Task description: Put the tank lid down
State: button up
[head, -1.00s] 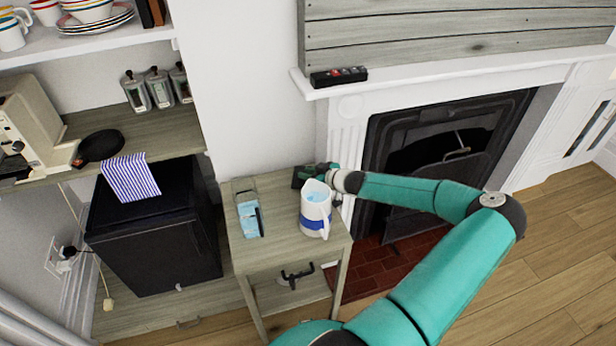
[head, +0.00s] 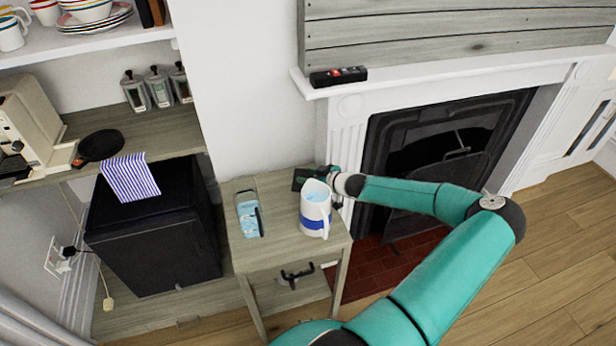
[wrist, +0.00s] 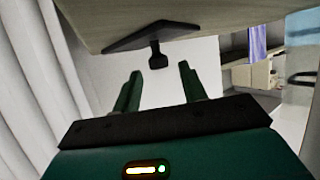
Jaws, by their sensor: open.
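The tank lid (head: 303,179) is a dark flat plate at the back right corner of the small side table (head: 270,240). In the wrist view the lid (wrist: 135,38) lies against the pale tabletop, with its dark knob (wrist: 156,58) standing out from it. My gripper (wrist: 160,70) is open, its two green fingers apart from each other and the knob between and beyond their tips. In the head view my gripper (head: 332,173) is just right of the lid, partly hidden by the jug. The tank (head: 248,214), clear with pale blue contents, stands at the table's left.
A white jug (head: 315,208) with a blue band stands at the table's right, close in front of my gripper. The fireplace (head: 440,150) is right of the table, and a black cabinet (head: 155,235) is left. The tabletop's middle is bare.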

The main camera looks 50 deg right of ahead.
jog(key=v, duration=1.1)
jog(key=shift+s, duration=0.25)
jog(key=shift+s, duration=0.1)
